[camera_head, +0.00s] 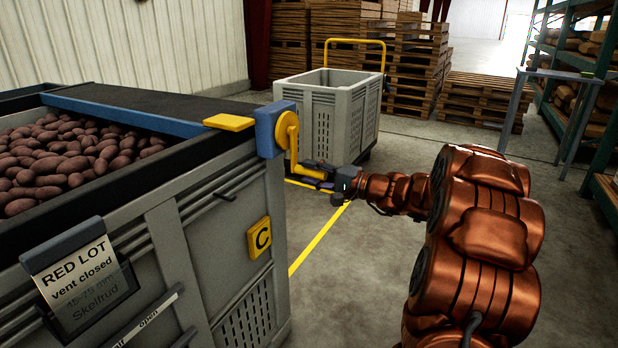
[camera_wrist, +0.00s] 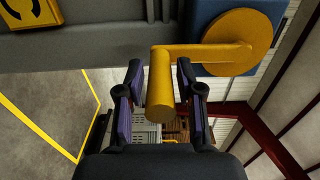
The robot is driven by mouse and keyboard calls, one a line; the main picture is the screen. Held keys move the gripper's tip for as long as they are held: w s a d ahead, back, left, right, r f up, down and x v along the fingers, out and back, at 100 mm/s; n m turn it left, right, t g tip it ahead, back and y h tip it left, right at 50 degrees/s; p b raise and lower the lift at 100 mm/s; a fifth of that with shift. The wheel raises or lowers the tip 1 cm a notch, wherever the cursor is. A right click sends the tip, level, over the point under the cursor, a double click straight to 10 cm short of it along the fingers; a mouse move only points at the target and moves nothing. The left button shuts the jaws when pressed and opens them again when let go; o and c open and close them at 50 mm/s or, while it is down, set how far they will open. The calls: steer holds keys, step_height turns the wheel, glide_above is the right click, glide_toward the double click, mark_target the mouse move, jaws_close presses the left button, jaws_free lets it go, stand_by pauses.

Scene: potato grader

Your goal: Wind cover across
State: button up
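A dark cover (camera_head: 165,103) with a blue front bar (camera_head: 130,116) lies over the far part of a grey crate (camera_head: 190,215); red potatoes (camera_head: 60,158) lie uncovered on the near side. A yellow crank (camera_head: 287,130) sits on a blue housing (camera_head: 266,130) at the crate's corner; it also shows in the wrist view (camera_wrist: 238,42). My gripper (camera_head: 322,178) is at the crank's handle. In the wrist view the handle (camera_wrist: 160,88) stands between my gripper's fingers (camera_wrist: 160,80), with a gap visible on the left. The fingers look open around it.
A sign (camera_head: 80,280) reads "RED LOT vent closed"; a yellow "C" plate (camera_head: 259,237) is on the crate's side. A grey cart (camera_head: 325,115) with a yellow rail stands behind. Pallets (camera_head: 410,60) and a shelf rack (camera_head: 585,80) stand farther back.

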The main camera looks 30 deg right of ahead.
jaws_close()
steer(key=w+d+r+p, duration=0.4)
steer(key=d+r+p, duration=0.2)
steer(key=d, duration=0.1)
steer(key=shift+w+d+r, duration=0.25)
steer(key=shift+w+d, duration=0.15)
stand_by(0.6)
steer(key=shift+r+p, duration=0.1)
steer(key=shift+p, duration=0.2)
steer(key=r+p, duration=0.2)
steer(key=r, duration=0.1)
steer(key=shift+w+d+r, duration=0.2)
steer(key=shift+d, duration=0.15)
